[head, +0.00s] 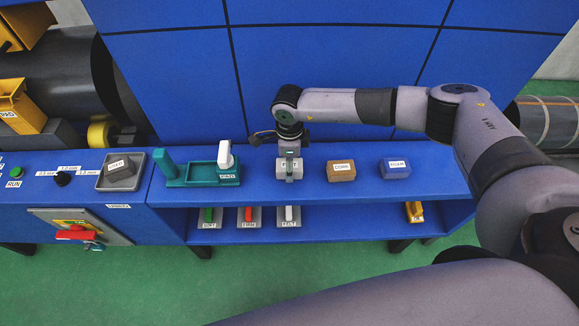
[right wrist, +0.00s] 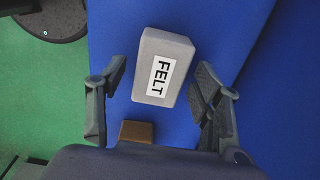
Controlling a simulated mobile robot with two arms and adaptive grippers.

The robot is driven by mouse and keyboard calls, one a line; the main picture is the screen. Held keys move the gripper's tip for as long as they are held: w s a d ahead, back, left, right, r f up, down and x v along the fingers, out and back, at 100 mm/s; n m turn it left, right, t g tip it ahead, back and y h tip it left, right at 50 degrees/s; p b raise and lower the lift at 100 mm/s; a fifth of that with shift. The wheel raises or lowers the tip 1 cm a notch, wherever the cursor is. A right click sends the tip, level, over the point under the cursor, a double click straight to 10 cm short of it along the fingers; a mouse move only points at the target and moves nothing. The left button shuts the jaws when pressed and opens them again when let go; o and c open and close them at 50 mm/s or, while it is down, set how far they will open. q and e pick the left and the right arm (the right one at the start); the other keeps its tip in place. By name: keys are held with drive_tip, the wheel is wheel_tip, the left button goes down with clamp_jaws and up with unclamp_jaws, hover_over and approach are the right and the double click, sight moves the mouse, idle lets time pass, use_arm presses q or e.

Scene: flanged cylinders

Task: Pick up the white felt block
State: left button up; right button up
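The white felt block (head: 298,172) sits on the blue bench top, near the middle of the head view. In the right wrist view it is a pale grey-white block (right wrist: 165,60) with a FELT label, slightly turned. My right gripper (head: 290,160) is over the block, pointing down. In the right wrist view the gripper (right wrist: 160,77) is open, with one finger on each side of the block and a visible gap on both sides. How far the fingertips reach down beside the block is hard to tell. My left gripper is not in view.
A brown block (head: 341,170) and a blue block (head: 395,168) stand to the right. A teal holder (head: 200,183) with a white-topped pad tool (head: 225,155) is to the left. A grey block (head: 119,168) lies in a tray further left. A shelf (head: 340,221) runs below.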

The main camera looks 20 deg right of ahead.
drive_tip(key=c, duration=1)
drive_tip(key=shift+r, duration=0.1)
wheel_tip(320, 180, up, 20)
drive_tip(key=b, duration=0.5)
